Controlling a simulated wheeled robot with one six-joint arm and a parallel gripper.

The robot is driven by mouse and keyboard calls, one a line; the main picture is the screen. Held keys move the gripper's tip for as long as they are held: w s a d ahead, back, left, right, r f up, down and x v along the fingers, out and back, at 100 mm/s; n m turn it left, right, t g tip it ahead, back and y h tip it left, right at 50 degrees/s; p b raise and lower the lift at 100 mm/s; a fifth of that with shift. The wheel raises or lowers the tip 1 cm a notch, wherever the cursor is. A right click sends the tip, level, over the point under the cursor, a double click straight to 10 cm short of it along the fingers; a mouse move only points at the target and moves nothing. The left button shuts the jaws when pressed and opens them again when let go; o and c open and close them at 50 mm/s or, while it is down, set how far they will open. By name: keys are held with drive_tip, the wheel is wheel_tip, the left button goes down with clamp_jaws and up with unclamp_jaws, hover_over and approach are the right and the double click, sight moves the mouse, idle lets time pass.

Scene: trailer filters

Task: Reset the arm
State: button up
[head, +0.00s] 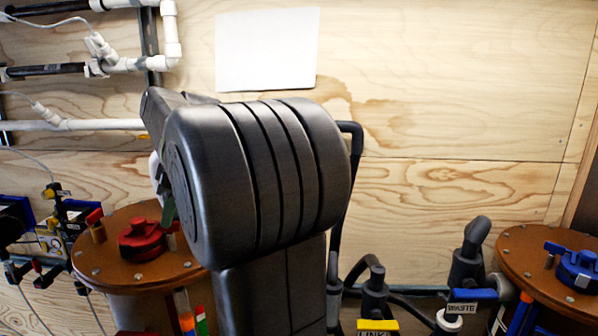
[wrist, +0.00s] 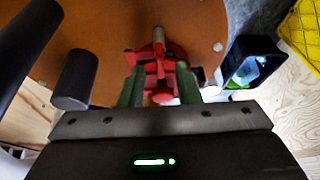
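My gripper (wrist: 160,86) shows in the wrist view as two green fingers set apart, with no object clearly held between them. A red valve handle (wrist: 158,62) on an orange-brown round lid shows between and beyond the fingertips. In the head view the same red valve (head: 141,240) sits on the round lid (head: 88,262) at the left. My arm's large grey joint fills the middle of the head view and hides most of my gripper. One green finger shows at its left edge, close to the red valve; I cannot tell whether they touch.
A second round lid (head: 520,245) with a blue valve (head: 578,268) stands at the right. Black pipes with a yellow handle (head: 378,325) and a blue "WASTE" handle (head: 472,295) lie between. White pipes (head: 120,64) run along the plywood wall at upper left. The upper right is clear.

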drive_tip(key=shift+x, duration=0.9)
drive_tip(key=shift+d+r, duration=0.1)
drive_tip(key=shift+r, duration=0.05)
drive_tip(key=v, duration=1.4)
drive_tip(key=x, duration=1.4)
drive_tip(key=shift+f, duration=0.3)
drive_tip(key=m+t+b, duration=0.1)
drive_tip(key=m+b, duration=0.2)
drive_tip(key=m, duration=0.1)
drive_tip(key=shift+s+m+t+b, duration=0.2)
drive_tip(key=shift+m+t+b, duration=0.2)
drive_tip(key=m+t+h+b, duration=0.1)
drive_tip(key=m+b, duration=0.2)
drive_tip(key=shift+s+m, duration=0.1)
drive_tip(key=shift+m, duration=0.3)
drive_tip(key=p+v, duration=0.1)
drive_tip(key=v, duration=1.2)
drive_tip(key=shift+s+r, duration=0.2)
drive_tip(key=shift+r, duration=0.2)
